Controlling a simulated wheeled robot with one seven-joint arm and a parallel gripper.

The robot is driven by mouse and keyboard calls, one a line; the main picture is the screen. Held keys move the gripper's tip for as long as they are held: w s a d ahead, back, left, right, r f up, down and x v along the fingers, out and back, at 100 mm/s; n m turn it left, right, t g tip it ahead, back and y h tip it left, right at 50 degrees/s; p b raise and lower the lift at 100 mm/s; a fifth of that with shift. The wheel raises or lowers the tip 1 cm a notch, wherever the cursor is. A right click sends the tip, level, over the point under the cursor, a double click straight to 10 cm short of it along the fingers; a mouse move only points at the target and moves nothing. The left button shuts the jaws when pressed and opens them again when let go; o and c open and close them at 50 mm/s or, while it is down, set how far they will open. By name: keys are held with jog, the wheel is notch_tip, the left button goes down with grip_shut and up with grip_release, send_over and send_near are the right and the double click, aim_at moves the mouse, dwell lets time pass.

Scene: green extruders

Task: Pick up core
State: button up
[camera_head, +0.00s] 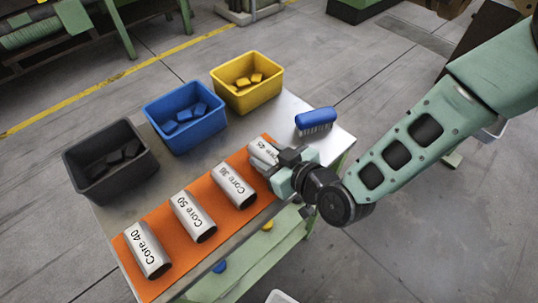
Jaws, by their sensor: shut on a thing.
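Several silver cores lie in a row on an orange mat (163,224). They are labelled Core 40 (148,249), Core 50 (193,217) and Core 36 (234,185). A further core (262,150) lies at the mat's upper right end, its label partly covered. My gripper (274,165) reaches in from the right and is shut on this last core, at or very near the mat. The fingertips are partly hidden, and I cannot tell whether the core is lifted.
Black (108,160), blue (184,115) and yellow (246,81) bins holding small blocks stand along the table's far side. Bare metal tabletop (215,150) lies between bins and mat.

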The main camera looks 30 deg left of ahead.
aim_at(269, 153)
notch_tip(269, 153, up, 10)
jog(key=shift+f+b, duration=0.2)
jog(key=shift+b, duration=0.4)
jog(key=shift+r, duration=0.2)
